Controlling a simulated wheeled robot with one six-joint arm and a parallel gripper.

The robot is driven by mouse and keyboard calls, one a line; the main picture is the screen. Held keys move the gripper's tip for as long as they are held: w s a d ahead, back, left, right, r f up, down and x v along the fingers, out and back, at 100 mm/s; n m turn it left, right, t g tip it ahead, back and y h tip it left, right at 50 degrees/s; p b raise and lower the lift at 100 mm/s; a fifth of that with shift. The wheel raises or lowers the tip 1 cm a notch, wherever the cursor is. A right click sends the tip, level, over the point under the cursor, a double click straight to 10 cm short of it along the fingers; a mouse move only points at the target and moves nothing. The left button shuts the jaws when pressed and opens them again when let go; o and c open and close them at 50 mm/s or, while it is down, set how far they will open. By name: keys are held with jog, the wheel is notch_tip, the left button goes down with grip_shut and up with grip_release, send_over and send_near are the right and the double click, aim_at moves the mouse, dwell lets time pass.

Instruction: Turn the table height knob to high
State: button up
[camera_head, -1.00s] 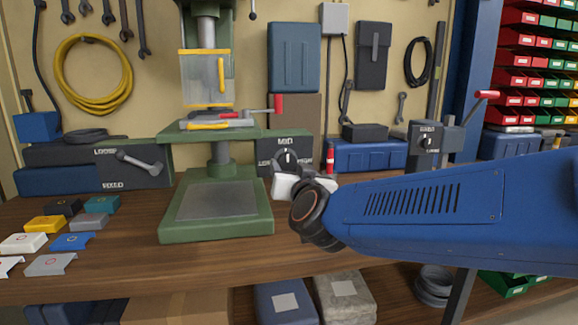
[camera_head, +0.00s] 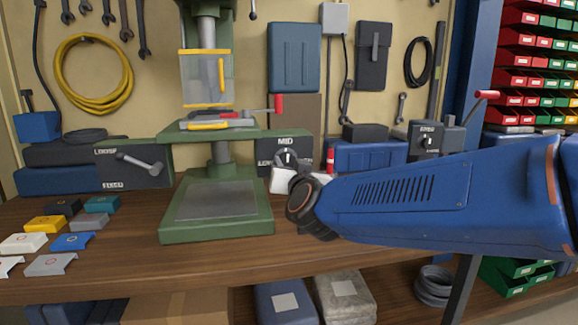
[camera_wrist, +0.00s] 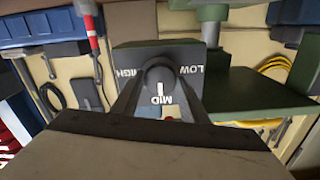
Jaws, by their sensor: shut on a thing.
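The table height knob (camera_wrist: 159,76) is a dark round knob on a dark box (camera_wrist: 195,57) marked LOW, MID and HIGH. In the upside-down wrist view, its white pointer line points at MID. In the head view, the knob (camera_head: 286,156) sits on the box's front, to the right of the green press table (camera_head: 253,135). My gripper (camera_wrist: 160,88) is shut on the knob, with one dark finger on each side. In the head view, my gripper (camera_head: 288,166) and wrist cover part of the box's lower front.
The drill press base (camera_head: 215,222) stands left of my wrist. Another box with a LOOSE/FIXED lever (camera_head: 140,163) is farther left. A red-handled vise (camera_head: 460,125) stands at the right. Small coloured covers (camera_head: 72,242) lie at the bench's left.

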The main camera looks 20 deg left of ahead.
jog(key=m, duration=0.5)
jog(key=shift+f+m, duration=0.1)
jog(key=shift+m, duration=0.2)
jog(key=m, duration=0.5)
jog(key=shift+f+m, duration=0.15)
jog(key=shift+m, duration=0.15)
jog(key=shift+o, duration=0.9)
jog(key=m, duration=0.4)
jog(key=shift+f, duration=0.1)
jog(key=m, duration=0.4)
jog(key=shift+o, duration=0.2)
jog(key=shift+m, duration=0.4)
jog(key=shift+o, duration=0.2)
jog(key=o, duration=0.8)
jog(key=shift+f, duration=0.1)
